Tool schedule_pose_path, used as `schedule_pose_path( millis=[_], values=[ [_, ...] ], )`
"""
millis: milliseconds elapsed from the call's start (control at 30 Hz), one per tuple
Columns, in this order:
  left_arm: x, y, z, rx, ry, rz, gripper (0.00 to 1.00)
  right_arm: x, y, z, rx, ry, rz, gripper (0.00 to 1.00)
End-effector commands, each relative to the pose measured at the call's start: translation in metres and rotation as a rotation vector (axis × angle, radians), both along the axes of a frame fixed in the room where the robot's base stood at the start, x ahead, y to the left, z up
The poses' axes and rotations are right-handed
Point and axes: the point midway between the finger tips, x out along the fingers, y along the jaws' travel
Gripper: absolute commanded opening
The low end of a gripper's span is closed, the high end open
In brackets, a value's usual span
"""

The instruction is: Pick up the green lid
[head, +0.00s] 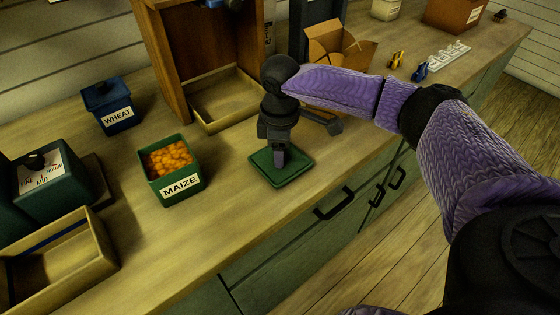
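The green lid (297,168) is a flat square piece lying on the wooden counter near its front edge. My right gripper (281,160) points straight down over the middle of the lid, with its fingertips at or just above it. The gripper hides the lid's centre, and I see the fingers nearly edge-on, so I cannot tell whether they hold anything. The green MAIZE box (180,188) stands open to the left of the lid, full of orange-yellow kernels. My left gripper is not in view.
A lidded blue WHEAT box (112,117) stands at the back left. A wooden cabinet with a tray (228,105) is behind the lid. An open cardboard box (335,50) stands beyond my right arm. Counter between the MAIZE box and lid is clear.

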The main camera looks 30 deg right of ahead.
Motion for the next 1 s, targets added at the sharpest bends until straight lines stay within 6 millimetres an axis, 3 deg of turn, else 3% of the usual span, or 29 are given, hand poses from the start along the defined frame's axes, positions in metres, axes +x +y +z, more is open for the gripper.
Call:
schedule_pose_path(
  millis=[33, 200, 233, 567, 800, 1000],
  values=[
    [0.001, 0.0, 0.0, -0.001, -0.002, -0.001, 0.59, 0.0, 0.0, 0.0, 0.0, 0.0, 0.0, 0.39],
    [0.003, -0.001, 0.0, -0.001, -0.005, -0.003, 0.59, 0.0, 0.0, 0.0, 0.0, 0.0, 0.0, 0.03],
    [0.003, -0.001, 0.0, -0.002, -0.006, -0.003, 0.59, 0.0, 0.0, 0.0, 0.0, 0.0, 0.0, 0.0],
    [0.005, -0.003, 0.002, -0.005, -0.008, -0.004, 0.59, 0.0, 0.0, 0.004, 0.0, 0.0, 0.0, 0.0],
    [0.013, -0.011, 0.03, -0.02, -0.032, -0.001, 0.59, 0.0, 0.0, 0.068, 0.002, -0.006, 0.0, 0.0],
    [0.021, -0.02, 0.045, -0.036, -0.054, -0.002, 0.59, 0.0, 0.001, 0.102, 0.001, -0.002, 0.016, 0.0]
  ],
)
